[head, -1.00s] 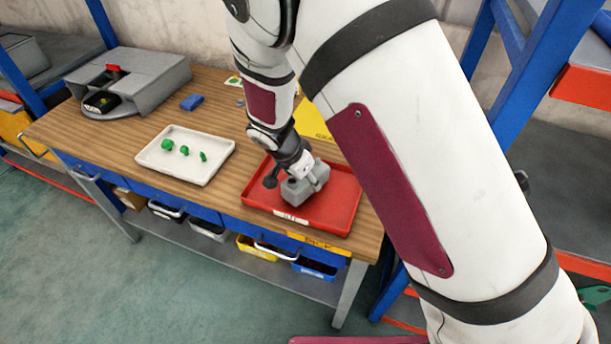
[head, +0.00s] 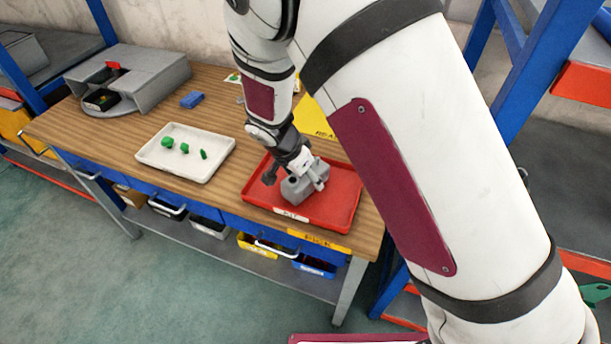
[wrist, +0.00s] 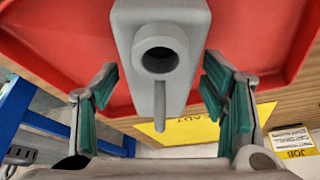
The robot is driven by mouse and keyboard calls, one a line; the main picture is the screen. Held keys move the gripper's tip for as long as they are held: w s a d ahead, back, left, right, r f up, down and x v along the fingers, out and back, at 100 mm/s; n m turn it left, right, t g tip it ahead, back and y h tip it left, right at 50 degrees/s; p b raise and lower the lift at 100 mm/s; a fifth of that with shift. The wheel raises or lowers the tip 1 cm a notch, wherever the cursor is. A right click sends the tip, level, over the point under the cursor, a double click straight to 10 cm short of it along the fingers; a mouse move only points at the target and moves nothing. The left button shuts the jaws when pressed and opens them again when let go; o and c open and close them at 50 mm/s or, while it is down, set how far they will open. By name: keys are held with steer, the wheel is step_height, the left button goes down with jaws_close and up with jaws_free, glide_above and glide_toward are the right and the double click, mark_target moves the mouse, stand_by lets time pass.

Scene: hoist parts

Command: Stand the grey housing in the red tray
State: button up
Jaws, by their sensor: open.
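My gripper (head: 293,172) is at the housing from behind and above. In the wrist view my gripper (wrist: 160,95) is open, its green pads on either side of the housing's lower end with gaps to both. The housing's underside is hidden, so I cannot tell how it rests on the tray.
A white tray (head: 165,168) with small green parts lies left of the red tray. A grey fixture (head: 150,75) and a blue block (head: 192,100) stand farther back. A yellow sheet (head: 312,118) lies behind the red tray. Blue rack posts (head: 540,80) rise at right.

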steer(key=v, duration=1.1)
steer(key=shift+s+a, duration=0.1)
steer(key=s+d+r+n+y, duration=0.1)
steer(key=s+d+r+n, duration=0.15)
steer(key=d+r, duration=0.45)
steer(key=s+d+r+n+y, duration=0.1)
steer(key=s+d+r, duration=0.3)
steer(key=d+r, duration=0.3)
steer(key=s+d+r+n+t, duration=0.1)
steer(key=s+d+r+n, duration=0.1)
steer(key=s, duration=0.5)
steer(key=s+d+r+n+t+y, duration=0.1)
steer(key=s+d+r+n, duration=0.2)
steer(key=s+d, duration=0.4)
steer(key=shift+s+v, duration=0.25)
steer(key=shift+v, duration=0.8)
steer(key=shift+f, duration=0.1)
